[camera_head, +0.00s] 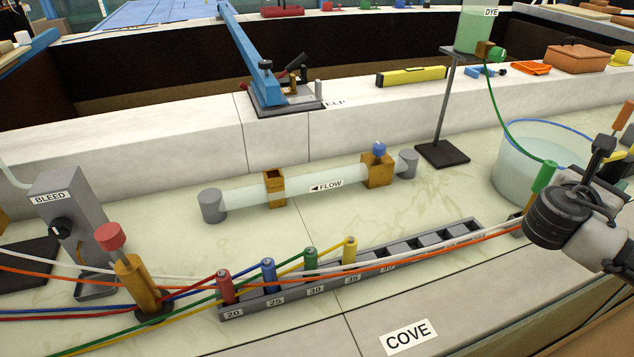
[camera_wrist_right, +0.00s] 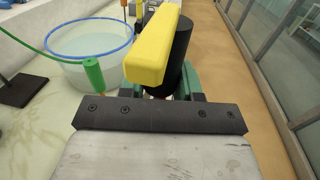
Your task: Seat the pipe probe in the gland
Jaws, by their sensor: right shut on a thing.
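My right gripper (camera_head: 604,150) is at the right edge of the head view, beside the round water tub. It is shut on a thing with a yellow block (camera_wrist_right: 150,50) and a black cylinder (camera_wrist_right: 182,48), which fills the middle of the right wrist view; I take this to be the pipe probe. Its tip is hidden. The clear pipe (camera_head: 325,184) lies across the flume floor, left of the gripper and well apart from it. It carries an open-topped brass fitting (camera_head: 274,188) and a brass fitting with a blue top (camera_head: 377,172). I cannot tell which is the gland. My left gripper is out of view.
A numbered rack (camera_head: 290,297) holds red, blue, green and yellow plugs; cables cross over it. A red-topped brass post (camera_head: 135,280) and the BLEED panel (camera_head: 70,225) stand left. The blue-rimmed tub (camera_head: 520,160) and dye stand (camera_head: 442,152) stand right.

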